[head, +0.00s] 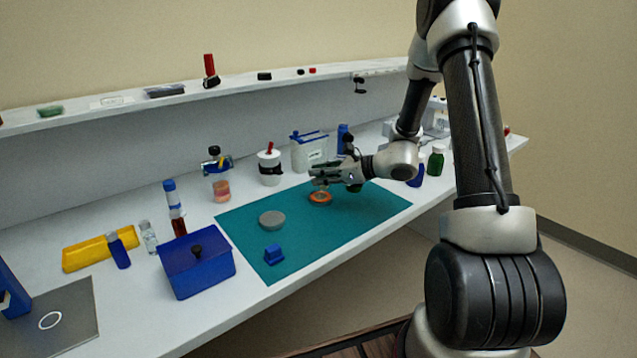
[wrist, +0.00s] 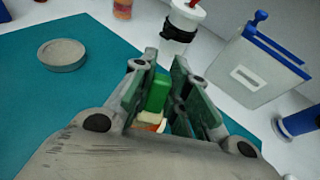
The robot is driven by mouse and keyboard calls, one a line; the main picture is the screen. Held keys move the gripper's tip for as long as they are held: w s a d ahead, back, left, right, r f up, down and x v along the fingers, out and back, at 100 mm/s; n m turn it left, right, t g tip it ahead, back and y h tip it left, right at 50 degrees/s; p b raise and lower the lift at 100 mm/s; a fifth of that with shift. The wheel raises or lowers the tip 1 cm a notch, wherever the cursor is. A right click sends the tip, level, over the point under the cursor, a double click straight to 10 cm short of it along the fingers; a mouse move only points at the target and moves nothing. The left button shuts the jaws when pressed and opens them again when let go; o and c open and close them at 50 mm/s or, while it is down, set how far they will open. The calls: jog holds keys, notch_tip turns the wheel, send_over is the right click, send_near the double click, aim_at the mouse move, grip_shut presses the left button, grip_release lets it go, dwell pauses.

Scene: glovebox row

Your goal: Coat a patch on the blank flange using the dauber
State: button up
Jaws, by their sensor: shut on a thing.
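The blank flange is most likely the round grey disc (head: 272,219) lying flat on the teal mat; it also shows in the wrist view (wrist: 62,55). My gripper (head: 318,175) is above the mat, to the right of and behind the disc, apart from it. In the wrist view my gripper (wrist: 164,74) is shut on a green block-like handle (wrist: 158,92), which I take to be the dauber. A pale part shows below the handle; its lower end is partly hidden by the fingers. An orange-rimmed round dish (head: 320,198) sits on the mat just below my gripper.
A white cup with red top (head: 269,166) and a white blue-lidded container (head: 310,152) stand behind.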

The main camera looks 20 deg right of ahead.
jog(key=shift+r, duration=2.75)
jog(key=shift+w+d+f, duration=0.55)
jog(key=shift+w+d, duration=0.3)
